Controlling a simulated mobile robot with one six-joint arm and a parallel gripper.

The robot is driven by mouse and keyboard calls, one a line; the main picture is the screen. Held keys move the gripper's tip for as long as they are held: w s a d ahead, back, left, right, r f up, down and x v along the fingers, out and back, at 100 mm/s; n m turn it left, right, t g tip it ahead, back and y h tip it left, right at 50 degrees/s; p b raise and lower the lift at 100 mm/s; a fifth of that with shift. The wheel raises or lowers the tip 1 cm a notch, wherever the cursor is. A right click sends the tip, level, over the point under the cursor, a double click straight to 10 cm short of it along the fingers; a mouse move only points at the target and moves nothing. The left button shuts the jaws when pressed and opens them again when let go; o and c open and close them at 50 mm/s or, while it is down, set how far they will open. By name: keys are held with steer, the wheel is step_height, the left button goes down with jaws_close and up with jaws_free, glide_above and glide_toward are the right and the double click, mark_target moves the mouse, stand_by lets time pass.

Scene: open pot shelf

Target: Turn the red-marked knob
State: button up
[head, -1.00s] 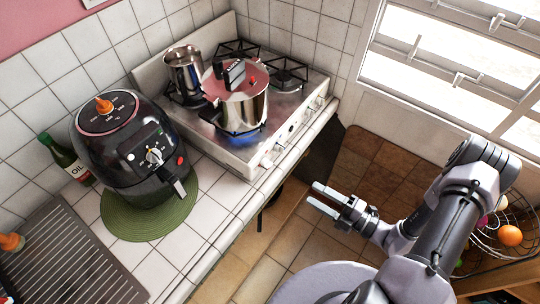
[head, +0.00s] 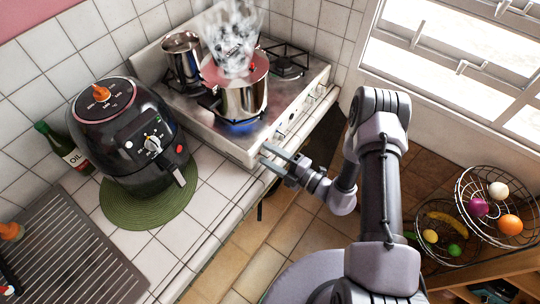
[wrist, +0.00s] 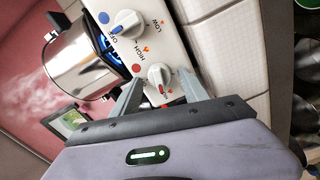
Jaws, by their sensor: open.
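The red-marked knob (wrist: 160,77) is white with a red pointer. It sits on the white stove front with a red dot beside it and HIGH and LOW labels. My gripper (wrist: 157,80) is open, and in the wrist view its two fingers show on either side of this knob. I see no finger clearly touching it. In the head view my gripper (head: 266,156) is at the near end of the stove front and hides this knob. A second knob with a blue pointer (wrist: 125,23) and a blue dot sits farther along the panel.
A steaming pot (head: 243,98) stands over a blue flame on the stove (head: 215,133). A smaller steel pot (head: 183,58) is behind it. A black air fryer (head: 125,135) with its own knob stands on a green mat (head: 120,212). Fruit baskets (head: 498,208) are at right.

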jaws_close()
steer(key=n+b, duration=0.1)
steer(key=n, duration=0.2)
steer(key=shift+f, duration=0.15)
steer(key=n+b, duration=0.2)
steer(key=n, duration=0.2)
steer(key=shift+f, duration=0.1)
steer(key=n+b, duration=0.1)
steer(key=n, duration=0.3)
steer(key=shift+d+f+n+b, duration=0.1)
steer(key=shift+n+b, duration=0.25)
steer(key=shift+n, duration=0.05)
steer(key=shift+w+n+b, duration=0.1)
steer(key=shift+n+b, duration=0.55)
steer(key=shift+n, duration=0.85)
